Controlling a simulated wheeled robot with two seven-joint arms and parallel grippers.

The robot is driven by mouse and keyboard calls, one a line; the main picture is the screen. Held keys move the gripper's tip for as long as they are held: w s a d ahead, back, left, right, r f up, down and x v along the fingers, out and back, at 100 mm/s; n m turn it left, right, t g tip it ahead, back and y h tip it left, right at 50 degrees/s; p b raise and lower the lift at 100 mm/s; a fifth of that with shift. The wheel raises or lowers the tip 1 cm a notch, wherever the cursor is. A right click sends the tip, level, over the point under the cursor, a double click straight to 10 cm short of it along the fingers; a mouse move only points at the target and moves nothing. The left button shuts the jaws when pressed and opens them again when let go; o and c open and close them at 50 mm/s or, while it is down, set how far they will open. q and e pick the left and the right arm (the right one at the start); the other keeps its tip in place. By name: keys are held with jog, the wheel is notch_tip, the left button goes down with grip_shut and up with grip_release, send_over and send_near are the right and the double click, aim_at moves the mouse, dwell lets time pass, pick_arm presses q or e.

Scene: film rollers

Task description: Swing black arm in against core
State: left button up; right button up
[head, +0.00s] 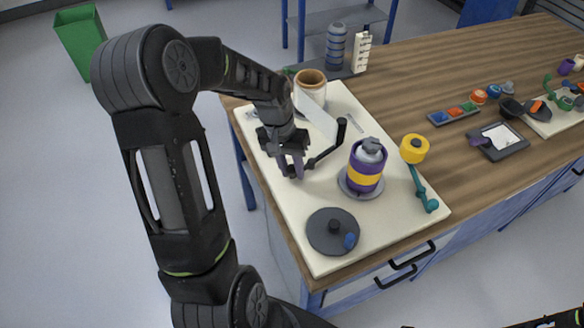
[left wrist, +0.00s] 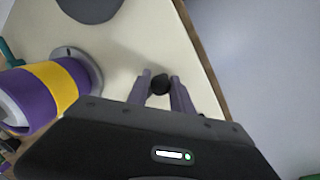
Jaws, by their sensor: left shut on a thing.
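The core (head: 366,168) is a purple cylinder with a yellow band, upright on a grey round base on the cream board. It also shows at the left of the left wrist view (left wrist: 62,88). The black arm (head: 325,155) is a thin bar with an upright black post, left of the core and apart from it. My left gripper (head: 292,170) is at the bar's near left end. In the left wrist view its fingers (left wrist: 163,90) are shut on a black knob (left wrist: 160,83), seemingly the arm's end. My right gripper is not in view.
The cream board (head: 280,215) also holds a dark disc (head: 333,231) with a blue knob, a teal arm (head: 419,185) with a yellow roller (head: 414,148), a pale upright panel (head: 315,120) and a brown-rimmed roll (head: 311,86). A small parts tray (head: 454,115) lies right.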

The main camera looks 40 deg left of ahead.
pick_arm(q)
grip_shut()
dwell(0.9)
